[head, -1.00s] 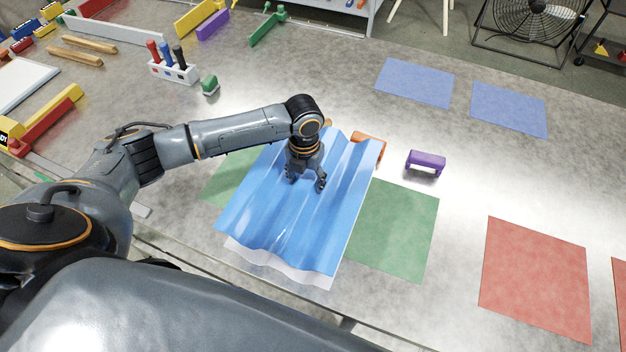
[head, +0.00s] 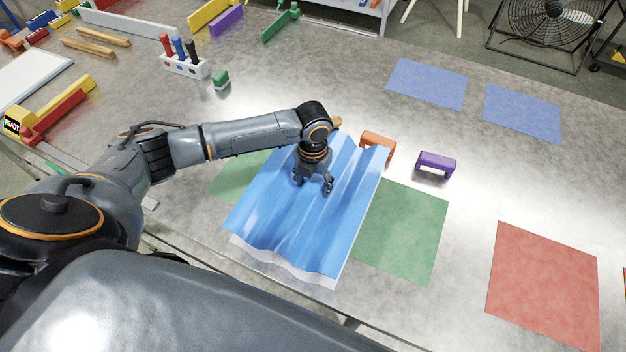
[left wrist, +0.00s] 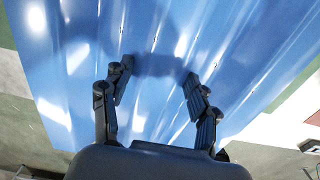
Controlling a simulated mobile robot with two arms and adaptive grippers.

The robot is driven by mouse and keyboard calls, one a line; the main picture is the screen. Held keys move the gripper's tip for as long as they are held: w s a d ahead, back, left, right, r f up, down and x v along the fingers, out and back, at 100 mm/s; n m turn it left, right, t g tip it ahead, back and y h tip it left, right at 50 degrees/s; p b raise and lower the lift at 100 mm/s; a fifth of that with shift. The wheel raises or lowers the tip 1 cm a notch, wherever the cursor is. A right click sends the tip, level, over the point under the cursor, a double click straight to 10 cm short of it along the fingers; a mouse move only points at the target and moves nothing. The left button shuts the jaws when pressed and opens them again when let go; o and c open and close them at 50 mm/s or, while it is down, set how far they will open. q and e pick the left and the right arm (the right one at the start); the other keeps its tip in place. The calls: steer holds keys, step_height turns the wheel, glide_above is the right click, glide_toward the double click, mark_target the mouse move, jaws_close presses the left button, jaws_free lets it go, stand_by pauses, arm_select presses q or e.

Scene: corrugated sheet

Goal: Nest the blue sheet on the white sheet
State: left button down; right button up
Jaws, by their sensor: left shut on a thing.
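The blue sheet (head: 275,210) is corrugated and lies over the white sheet. My right gripper is in neither view.
Green mats (head: 405,230) show on both sides of the sheets. An orange block (head: 378,142) stands by the sheet's far right corner, with a purple block (head: 436,162) to its right. Red (head: 545,285) and blue (head: 428,82) mats lie bare. A marker rack (head: 186,65) stands behind.

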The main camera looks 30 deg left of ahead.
arm_select(q)
steer(key=shift+f+b, duration=1.9)
steer(key=shift+f, duration=1.55)
steer(key=shift+c, duration=1.5)
jaws_free()
steer(key=shift+r, duration=0.1)
step_height(320, 180, up, 12)
steer(key=shift+f, duration=0.1)
